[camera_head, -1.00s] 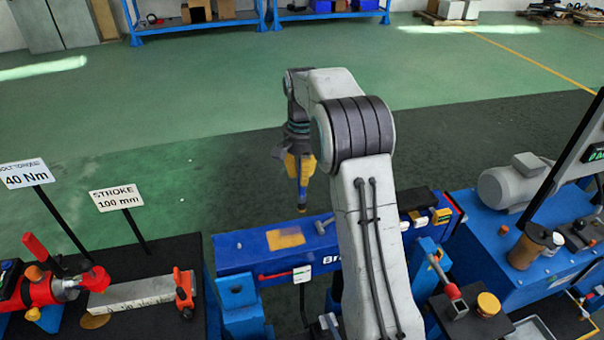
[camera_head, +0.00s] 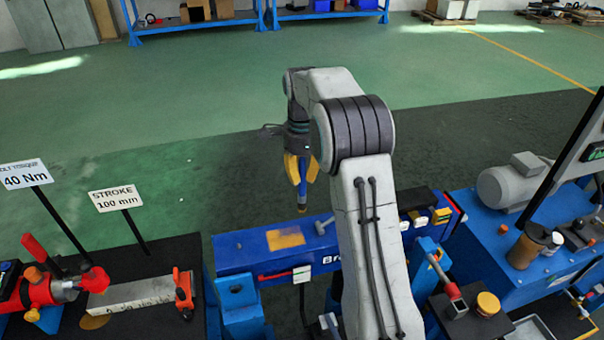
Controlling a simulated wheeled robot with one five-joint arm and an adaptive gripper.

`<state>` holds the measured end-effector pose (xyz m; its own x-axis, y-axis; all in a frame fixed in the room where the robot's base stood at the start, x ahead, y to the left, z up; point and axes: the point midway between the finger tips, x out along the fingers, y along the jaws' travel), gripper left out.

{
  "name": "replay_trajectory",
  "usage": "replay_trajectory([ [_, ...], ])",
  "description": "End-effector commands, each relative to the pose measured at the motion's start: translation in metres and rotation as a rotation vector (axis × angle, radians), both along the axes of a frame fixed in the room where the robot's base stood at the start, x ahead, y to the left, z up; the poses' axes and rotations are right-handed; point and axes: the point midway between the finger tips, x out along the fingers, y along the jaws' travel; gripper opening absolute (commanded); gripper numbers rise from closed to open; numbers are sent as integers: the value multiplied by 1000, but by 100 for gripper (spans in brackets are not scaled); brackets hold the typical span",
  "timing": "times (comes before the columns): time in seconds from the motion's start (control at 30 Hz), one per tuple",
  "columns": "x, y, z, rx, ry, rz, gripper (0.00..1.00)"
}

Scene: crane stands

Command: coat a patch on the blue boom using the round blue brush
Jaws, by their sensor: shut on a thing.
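The blue boom (camera_head: 234,254) lies across the stand in front of me, partly hidden behind my arm. A tan-orange patch (camera_head: 285,239) shows on its top face, left of my arm. My gripper (camera_head: 301,178), with yellow fingers, is shut on the round blue brush (camera_head: 302,192). The brush points down, and its brownish tip is above and slightly right of the patch, near the boom's far edge. The tip looks apart from the patch; whether it touches the boom I cannot tell.
A grey hammer-like tool (camera_head: 325,224) lies on the boom right of the patch. A black bench with a red clamp (camera_head: 62,289) stands left, a blue bench with a motor (camera_head: 515,182) right.

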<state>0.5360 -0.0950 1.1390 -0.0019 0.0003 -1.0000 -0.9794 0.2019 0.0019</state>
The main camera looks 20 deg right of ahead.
Motion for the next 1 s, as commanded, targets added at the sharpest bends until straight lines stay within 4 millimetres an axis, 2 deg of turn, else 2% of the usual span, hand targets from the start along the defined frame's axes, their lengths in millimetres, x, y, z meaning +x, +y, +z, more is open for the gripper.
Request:
replay_trajectory([
  [0.2, 0, 0, 0, 0, 2, -202, 0],
  [0.5, -1, 0, 0, 0, 2, -406, 0],
  [0.77, 0, 0, -1, -1, 2, -483, 0],
  [1.0, 3, 1, -15, -2, 2, -496, 0],
])
